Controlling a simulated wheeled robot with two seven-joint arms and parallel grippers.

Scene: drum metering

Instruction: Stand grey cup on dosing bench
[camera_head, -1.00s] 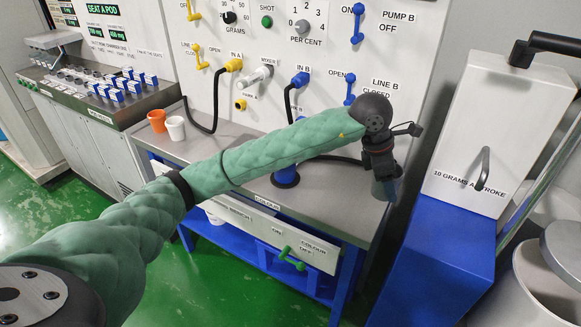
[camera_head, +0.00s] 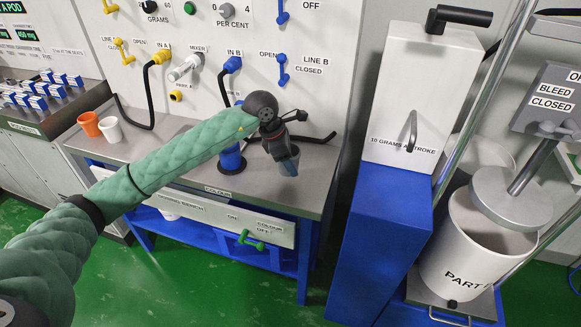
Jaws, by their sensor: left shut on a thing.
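My left gripper (camera_head: 284,158) reaches in from the left and points down over the right part of the dosing bench (camera_head: 312,183). It is shut on a grey cup (camera_head: 289,166), of which only a small blue-grey part shows below the fingers. The cup is just right of a blue upright fitting on the bench top. I cannot tell whether its base touches the top. My right gripper is not in view.
An orange cup (camera_head: 89,124) and a white cup (camera_head: 110,130) stand at the bench's left end. The blue fitting (camera_head: 231,158) is close beside my gripper. Hoses hang from the panel behind. A blue cabinet (camera_head: 375,240) stands right of the bench.

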